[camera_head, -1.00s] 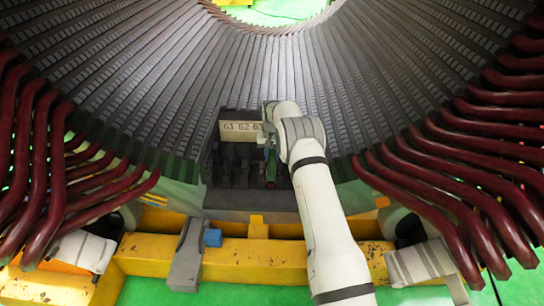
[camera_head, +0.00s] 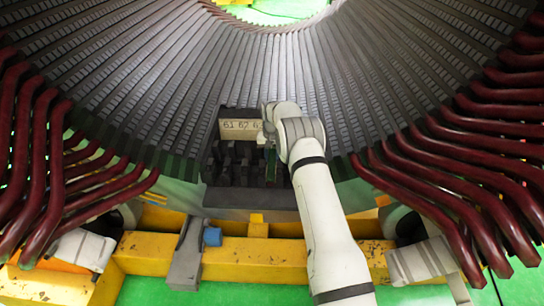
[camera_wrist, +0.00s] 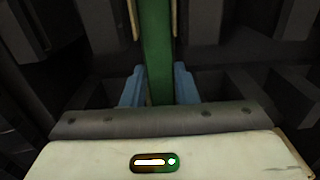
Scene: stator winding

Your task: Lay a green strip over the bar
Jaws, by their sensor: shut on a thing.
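My gripper (camera_wrist: 159,88) has blue fingertips on both sides of a green strip (camera_wrist: 158,52) in the wrist view and is shut on it. The strip runs away from the gripper toward the top of the picture, between two thin pale edges. In the head view my gripper (camera_head: 270,145) is at the dark slots at the lower middle of the stator (camera_head: 180,85), just right of the number plate. A small dark green piece shows below it there. I cannot make out the bar, or whether the strip touches it.
The cream plate (camera_head: 240,130) with numbers is close to the left of my gripper. Dark red coil ends (camera_head: 35,165) stick out at left, with more at right (camera_head: 465,170). A yellow frame (camera_head: 240,258) runs below, over a green floor.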

